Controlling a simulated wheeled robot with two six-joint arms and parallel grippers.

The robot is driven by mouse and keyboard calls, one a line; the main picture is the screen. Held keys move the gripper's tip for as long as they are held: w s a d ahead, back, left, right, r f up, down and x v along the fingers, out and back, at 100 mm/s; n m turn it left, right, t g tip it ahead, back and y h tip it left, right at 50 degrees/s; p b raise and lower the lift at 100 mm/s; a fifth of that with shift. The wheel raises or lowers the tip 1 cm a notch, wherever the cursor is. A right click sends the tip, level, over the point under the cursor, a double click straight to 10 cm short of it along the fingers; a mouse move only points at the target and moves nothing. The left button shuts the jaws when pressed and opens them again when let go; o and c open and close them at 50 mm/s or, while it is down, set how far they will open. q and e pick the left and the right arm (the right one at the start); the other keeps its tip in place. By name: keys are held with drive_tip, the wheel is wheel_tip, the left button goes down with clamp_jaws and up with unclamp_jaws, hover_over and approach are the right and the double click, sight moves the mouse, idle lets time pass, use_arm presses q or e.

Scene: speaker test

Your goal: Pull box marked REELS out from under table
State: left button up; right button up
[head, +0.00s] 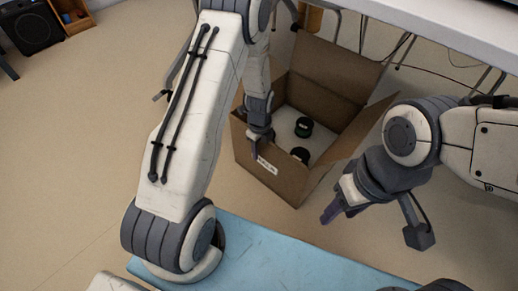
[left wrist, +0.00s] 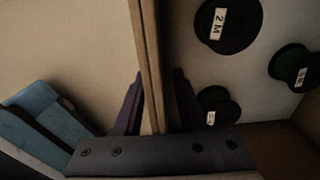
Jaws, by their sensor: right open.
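An open cardboard box (head: 290,185) stands on the floor by the table (head: 455,25), flaps up. A small white label (head: 267,165) is on its front wall, too small to read surely. Dark reels lie inside; one (head: 303,127) shows in the head view. My left gripper (head: 259,142) is at the box's near left rim. In the left wrist view its fingers (left wrist: 155,100) straddle the cardboard wall (left wrist: 148,50), one on each side, close against it. My right gripper (head: 332,210) is open and empty, in front of the box's right side, apart from it.
A blue surface (head: 270,258) lies in front of me. Table legs and loose cables (head: 400,50) are behind and right of the box. A black speaker (head: 33,32) stands at the far left. The floor (head: 60,150) on the left is clear.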

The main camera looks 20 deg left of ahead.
use_arm(q)
clamp_jaws()
idle(1.3)
